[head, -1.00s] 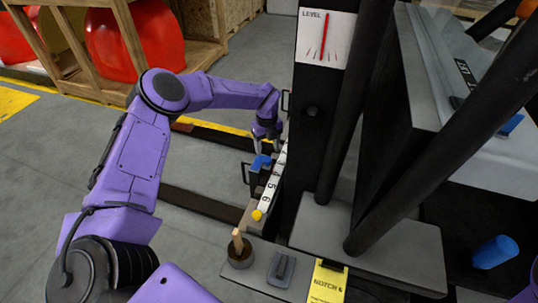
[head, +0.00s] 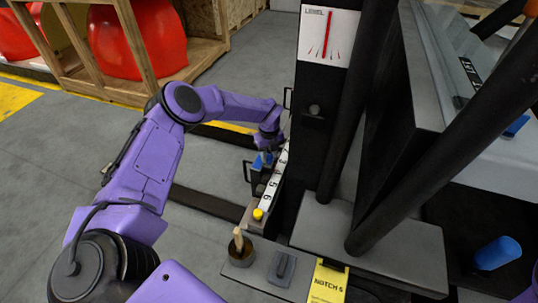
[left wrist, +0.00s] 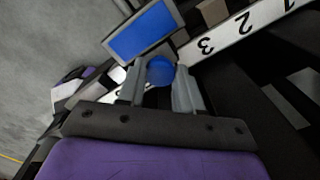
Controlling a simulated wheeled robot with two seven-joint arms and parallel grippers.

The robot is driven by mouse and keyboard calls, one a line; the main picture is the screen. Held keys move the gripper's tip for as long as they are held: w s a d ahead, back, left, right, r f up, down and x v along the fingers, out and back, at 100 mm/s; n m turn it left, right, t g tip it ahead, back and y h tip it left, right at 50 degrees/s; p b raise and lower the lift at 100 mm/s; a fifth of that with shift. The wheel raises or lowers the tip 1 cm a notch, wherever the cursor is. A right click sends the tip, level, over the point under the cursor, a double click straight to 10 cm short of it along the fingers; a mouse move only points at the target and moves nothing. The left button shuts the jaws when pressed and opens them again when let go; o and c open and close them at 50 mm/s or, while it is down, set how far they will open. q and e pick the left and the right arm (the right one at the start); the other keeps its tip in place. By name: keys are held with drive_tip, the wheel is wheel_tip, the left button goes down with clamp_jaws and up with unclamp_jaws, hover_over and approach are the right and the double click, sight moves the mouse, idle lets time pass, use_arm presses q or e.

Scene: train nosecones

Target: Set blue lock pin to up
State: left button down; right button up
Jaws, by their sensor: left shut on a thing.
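The blue lock pin (left wrist: 160,70) shows in the left wrist view as a round blue knob between my fingertips. My left gripper (left wrist: 160,88) is shut on it, with one grey finger on each side. Just beyond it is a blue rectangular plate (left wrist: 143,35) in a grey frame. In the head view, my left gripper (head: 267,150) is low over the numbered strip, and the blue plate (head: 262,161) shows just below it. The pin is hidden there by the gripper, and I cannot tell its height. My right gripper is not in view.
The white numbered strip (head: 270,184) runs beside a black post with a level gauge (head: 325,35). A yellow knob (head: 258,214) is at its near end. A cup with a wooden handle (head: 240,252) and a yellow "NOTCH 6" card (head: 328,284) are in front.

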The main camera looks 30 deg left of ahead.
use_arm(q)
wheel_tip(320, 180, up, 3)
drive_tip(key=shift+r+p, duration=0.15)
drive_tip(key=shift+p, duration=0.3)
drive_tip(key=shift+w, duration=0.1)
drive_tip(key=c, duration=0.7)
unclamp_jaws()
drive_tip(key=shift+c, duration=0.2)
wheel_tip(320, 180, up, 10)
drive_tip(key=shift+r, duration=0.25)
